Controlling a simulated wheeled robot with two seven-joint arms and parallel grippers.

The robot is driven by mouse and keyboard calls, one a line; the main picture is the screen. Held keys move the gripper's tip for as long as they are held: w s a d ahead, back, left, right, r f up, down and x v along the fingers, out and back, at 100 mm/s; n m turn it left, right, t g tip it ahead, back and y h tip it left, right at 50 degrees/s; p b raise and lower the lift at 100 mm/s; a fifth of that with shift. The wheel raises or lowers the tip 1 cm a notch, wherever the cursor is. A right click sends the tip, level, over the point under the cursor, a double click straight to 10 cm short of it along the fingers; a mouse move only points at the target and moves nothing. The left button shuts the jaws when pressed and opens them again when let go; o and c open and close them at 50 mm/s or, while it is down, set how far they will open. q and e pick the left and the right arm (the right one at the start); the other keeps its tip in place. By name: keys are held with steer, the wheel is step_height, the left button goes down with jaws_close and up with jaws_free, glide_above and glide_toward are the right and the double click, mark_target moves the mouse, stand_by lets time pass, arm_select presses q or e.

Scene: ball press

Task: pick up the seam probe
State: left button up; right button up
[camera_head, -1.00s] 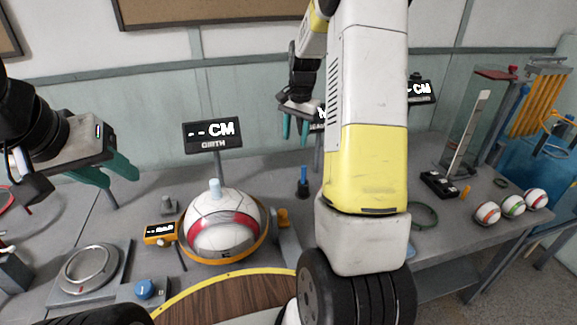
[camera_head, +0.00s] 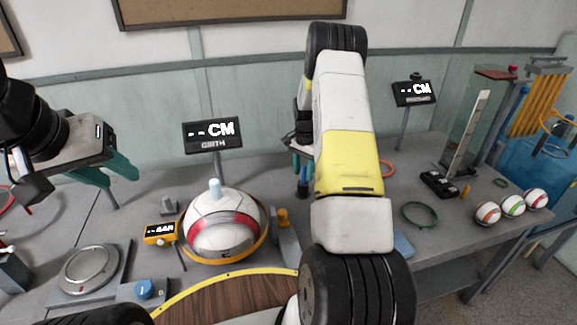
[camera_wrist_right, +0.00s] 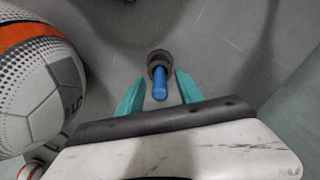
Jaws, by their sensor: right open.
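The seam probe, a blue rod, stands in a dark round holder. In the right wrist view the probe (camera_wrist_right: 159,84) lies between the two teal fingers of my right gripper (camera_wrist_right: 155,92), which is open with gaps at both sides. In the head view the probe (camera_head: 303,180) shows in part at the back of the table, below my right gripper (camera_head: 302,165), which my arm partly hides. My left gripper (camera_head: 108,176) is at the left above the table, its teal fingers apart and nothing between them.
A white and red ball (camera_head: 222,222) sits in an orange ring left of the probe. A girth display (camera_head: 212,135) stands behind it. Three small balls (camera_head: 512,206) and a green ring (camera_head: 420,214) lie at the right. A large ball (camera_wrist_right: 35,85) is close at left in the wrist view.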

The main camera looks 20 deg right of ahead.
step_height(320, 180, down, 2)
steer(key=shift+f, duration=0.1)
jaws_close()
